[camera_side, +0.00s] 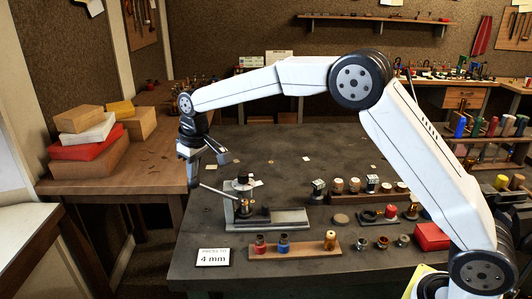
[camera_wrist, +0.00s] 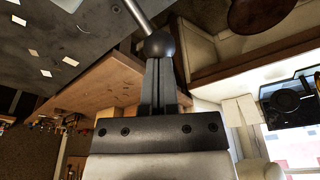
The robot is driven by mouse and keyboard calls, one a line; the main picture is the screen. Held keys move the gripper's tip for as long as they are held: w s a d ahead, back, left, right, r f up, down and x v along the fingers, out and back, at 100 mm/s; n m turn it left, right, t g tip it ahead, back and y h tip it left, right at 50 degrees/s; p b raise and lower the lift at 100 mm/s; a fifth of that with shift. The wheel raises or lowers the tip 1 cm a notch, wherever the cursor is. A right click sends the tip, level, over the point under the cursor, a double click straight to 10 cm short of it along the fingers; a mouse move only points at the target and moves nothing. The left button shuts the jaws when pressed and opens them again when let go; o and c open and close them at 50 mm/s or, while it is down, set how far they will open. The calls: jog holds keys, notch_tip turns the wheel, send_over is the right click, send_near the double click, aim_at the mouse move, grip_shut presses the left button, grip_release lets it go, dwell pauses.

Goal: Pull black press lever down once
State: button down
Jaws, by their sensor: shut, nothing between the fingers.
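The press (camera_side: 243,205) stands on a grey base on the dark bench in the side view. Its lever (camera_side: 214,191) is a thin grey rod sticking out to the left and rising slightly toward its free end. In the wrist view the lever rod (camera_wrist: 136,14) ends in a round black knob (camera_wrist: 160,45). My gripper (camera_side: 193,182) is shut and points down at the lever's free end. In the wrist view my gripper's closed fingers (camera_wrist: 160,70) line up with the knob, which sits right at their tips. I cannot tell whether they touch.
A sign (camera_side: 212,257) reading "PRESS TO 4 mm" lies in front of the press. A wooden strip (camera_side: 305,248) with small coloured bottles stands to its right front. Boxes (camera_side: 90,150) are stacked on the left side table. Bench space behind the press is mostly clear.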

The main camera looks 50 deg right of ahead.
aim_at(189, 185)
jog(key=shift+f, duration=0.55)
dwell(0.8)
jog(key=shift+w+a+f, duration=0.15)
jog(key=shift+f, duration=0.45)
jog(key=shift+w+a+f, duration=0.15)
jog(key=shift+f, duration=0.45)
jog(key=shift+w+a+f, duration=0.15)
jog(key=shift+f, duration=0.45)
dwell(2.0)
jog(key=shift+f, duration=1.15)
dwell(1.7)
